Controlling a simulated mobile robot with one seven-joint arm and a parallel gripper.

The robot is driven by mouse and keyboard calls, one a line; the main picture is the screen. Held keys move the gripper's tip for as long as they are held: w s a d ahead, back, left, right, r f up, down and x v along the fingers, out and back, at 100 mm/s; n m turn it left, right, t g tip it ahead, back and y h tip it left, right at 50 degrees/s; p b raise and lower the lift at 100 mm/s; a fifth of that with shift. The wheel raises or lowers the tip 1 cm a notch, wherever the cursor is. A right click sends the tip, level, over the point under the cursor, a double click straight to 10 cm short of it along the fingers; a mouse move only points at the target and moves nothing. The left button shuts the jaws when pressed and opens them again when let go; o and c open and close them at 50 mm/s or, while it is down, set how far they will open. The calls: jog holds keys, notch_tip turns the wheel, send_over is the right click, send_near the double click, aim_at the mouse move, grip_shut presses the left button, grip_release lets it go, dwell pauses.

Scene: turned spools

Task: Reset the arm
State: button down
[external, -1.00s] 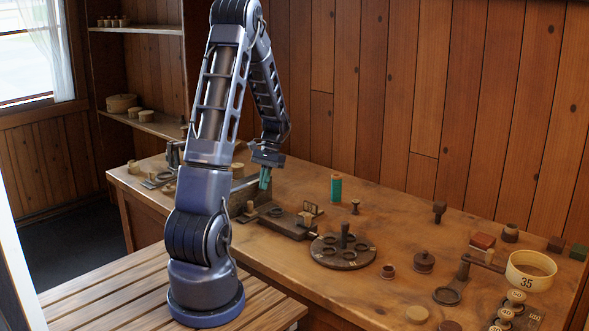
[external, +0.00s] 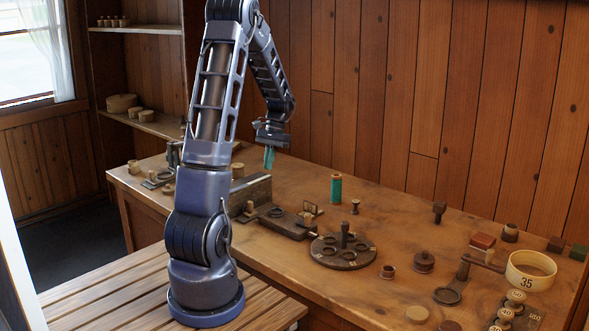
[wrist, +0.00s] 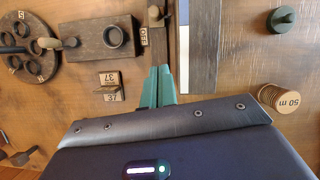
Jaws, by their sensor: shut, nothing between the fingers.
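My gripper (external: 269,158) has teal fingers that are shut and empty. In the external view it hangs, pointing down, above the back left part of the wooden workbench (external: 390,235). In the wrist view the shut fingers (wrist: 158,86) show over the bench, beside a long block with a pale edge (wrist: 202,50). The arm stands upright from its base and bends over at the top; its topmost joint is cut off by the frame edge.
A teal spool (external: 336,189) stands at the back of the bench. A round dark plate with holes (external: 343,252) lies mid-bench. A ring marked 35 (external: 530,270) sits at the right. Several small turned pieces are scattered about. A wood-plank wall (external: 400,90) stands behind.

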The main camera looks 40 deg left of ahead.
jog(key=s+d+r+t+y, duration=0.1)
jog(key=s+d+r+t, duration=0.1)
jog(key=s+d+r, duration=0.35)
jog(key=s+d+r+t, duration=0.2)
jog(key=s+d+r, duration=0.1)
jog(key=d+r, duration=0.6)
jog(key=s+d+r+m+t, duration=0.1)
jog(key=s+d+r+t, duration=0.1)
jog(key=s+d, duration=0.3)
jog(key=s+d+r+t, duration=0.2)
jog(key=s+d, duration=0.3)
jog(key=s, duration=0.5)
jog(key=shift+s+d+r+m+t, duration=0.2)
jog(key=shift+s+r+m+t, duration=0.1)
jog(key=shift+m+t, duration=0.1)
dwell(0.3)
